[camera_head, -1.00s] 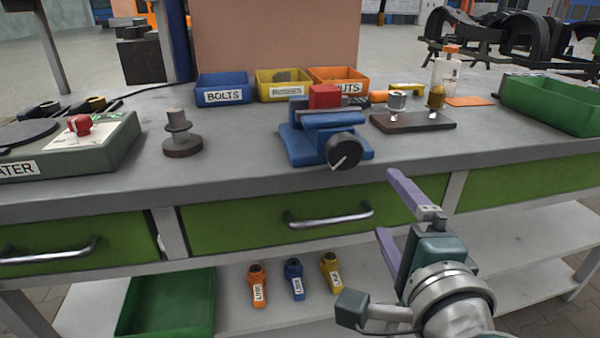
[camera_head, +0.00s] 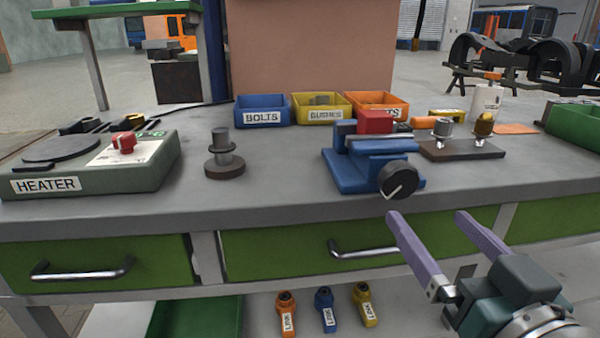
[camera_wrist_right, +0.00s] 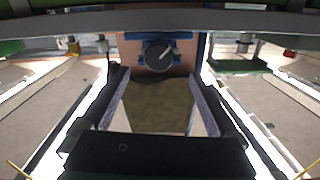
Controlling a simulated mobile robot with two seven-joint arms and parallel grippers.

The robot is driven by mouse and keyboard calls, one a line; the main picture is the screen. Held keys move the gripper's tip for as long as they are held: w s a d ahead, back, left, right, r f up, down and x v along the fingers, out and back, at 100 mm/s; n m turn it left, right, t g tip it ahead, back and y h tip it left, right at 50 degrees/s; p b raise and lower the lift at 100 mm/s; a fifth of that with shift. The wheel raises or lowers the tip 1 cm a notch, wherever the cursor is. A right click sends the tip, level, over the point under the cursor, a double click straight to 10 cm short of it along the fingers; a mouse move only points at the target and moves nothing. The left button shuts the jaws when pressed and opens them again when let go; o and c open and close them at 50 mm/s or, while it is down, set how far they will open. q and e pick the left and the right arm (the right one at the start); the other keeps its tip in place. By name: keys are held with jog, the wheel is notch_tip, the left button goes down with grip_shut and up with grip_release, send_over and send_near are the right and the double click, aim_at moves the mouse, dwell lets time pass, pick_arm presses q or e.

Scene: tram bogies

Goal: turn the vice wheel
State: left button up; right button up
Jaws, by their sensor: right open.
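The blue vice (camera_head: 372,168) stands on the grey bench near its front edge, with a red block (camera_head: 375,122) at its jaws. Its wheel (camera_head: 398,180) is a round black knob with a white pointer line, facing the front. My right gripper (camera_head: 432,222) is open and empty, in front of the bench and below and right of the wheel, apart from it. In the right wrist view the wheel (camera_wrist_right: 159,57) shows beyond and between the two purple fingers (camera_wrist_right: 152,95). My left gripper is not in view.
A heater (camera_head: 90,165) and a stepped metal part (camera_head: 223,155) stand left of the vice. Bins of bolts (camera_head: 262,118), bushes and nuts stand behind. A dark plate (camera_head: 460,150) with fittings is to the right. A drawer handle (camera_head: 362,251) juts out below.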

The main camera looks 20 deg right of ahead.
aim_at(401, 185)
jog(key=b+x, duration=0.1)
jog(key=x, duration=0.8)
jog(key=shift+w+d, duration=0.25)
jog(key=shift+c, duration=0.4)
jog(key=c, duration=1.3)
jog(key=shift+r+m, duration=0.1)
jog(key=shift+m, duration=0.2)
jog(key=shift+m+p, duration=0.4)
jog(key=shift+m, duration=0.5)
jog(key=m, duration=0.2)
jog(key=shift+a+m, duration=0.1)
jog(key=shift+m, duration=0.3)
jog(key=m, duration=0.4)
jog(key=shift+m+p, duration=0.35)
jog(key=shift+m, duration=0.85)
